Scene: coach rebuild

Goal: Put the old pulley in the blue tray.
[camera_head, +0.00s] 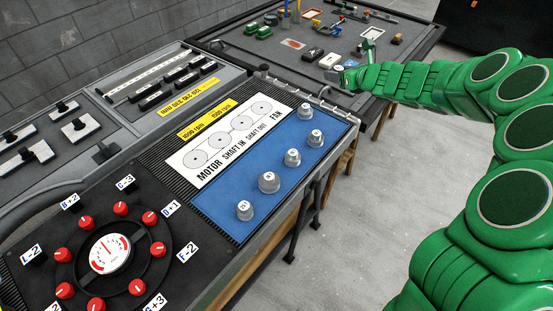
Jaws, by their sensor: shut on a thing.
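My gripper (346,77), at the end of my green arm, is over the near edge of the far dark table. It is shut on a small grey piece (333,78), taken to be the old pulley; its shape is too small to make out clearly. The blue tray (235,187) is a flat blue area on the right part of the console, left of and nearer than my gripper. The held piece is away from the tray.
A white chart (229,136) with circles lies beside the blue tray. A black panel with red knobs (157,249) is at the near left. The far table (247,47) carries several small items. Grey floor (360,220) shows between console and arm.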

